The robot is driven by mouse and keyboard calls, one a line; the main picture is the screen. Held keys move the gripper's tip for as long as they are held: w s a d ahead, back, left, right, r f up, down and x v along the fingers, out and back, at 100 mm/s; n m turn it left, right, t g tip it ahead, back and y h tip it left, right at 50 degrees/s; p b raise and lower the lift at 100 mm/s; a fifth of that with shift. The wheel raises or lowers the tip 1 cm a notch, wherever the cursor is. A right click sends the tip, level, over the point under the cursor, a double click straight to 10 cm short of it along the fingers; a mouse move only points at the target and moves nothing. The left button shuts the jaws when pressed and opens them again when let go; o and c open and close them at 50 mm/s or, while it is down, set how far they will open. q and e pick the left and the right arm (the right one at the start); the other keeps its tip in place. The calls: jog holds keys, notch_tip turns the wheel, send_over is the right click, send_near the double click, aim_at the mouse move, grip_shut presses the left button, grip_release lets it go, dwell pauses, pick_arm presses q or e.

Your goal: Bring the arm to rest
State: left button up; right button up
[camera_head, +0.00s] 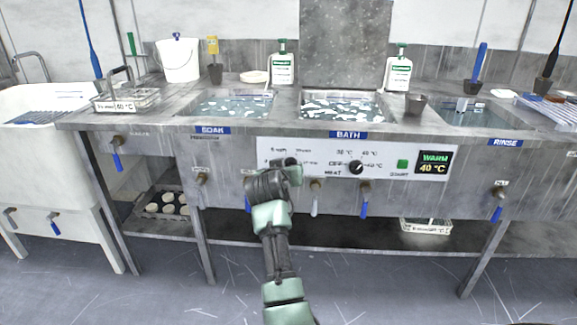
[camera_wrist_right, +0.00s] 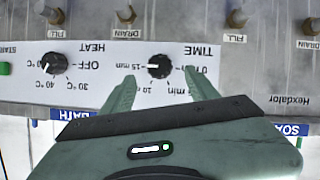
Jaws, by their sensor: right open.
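My right arm (camera_head: 275,245) reaches up from the bottom middle in the head view. Its gripper (camera_head: 290,165) is in front of the left part of the white control panel (camera_head: 325,150), and its fingers are hard to make out there. In the wrist view the right gripper (camera_wrist_right: 160,78) is open. Its two green fingers point at the panel, one on each side of the black TIME knob (camera_wrist_right: 158,67). I cannot tell whether they touch it. The TIME knob's mark points toward 15 min. My left gripper is not in view.
The HEAT knob (camera_head: 355,167), green START button (camera_head: 402,164) and display (camera_head: 433,162) reading WARM 40 °C are to the right. Taps with blue levers (camera_head: 364,208) stick out below. The BATH basin (camera_head: 345,106) is above. Open floor (camera_head: 150,285) lies in front.

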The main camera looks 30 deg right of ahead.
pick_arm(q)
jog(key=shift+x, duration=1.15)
pick_arm(e)
jog(key=shift+v, duration=0.95)
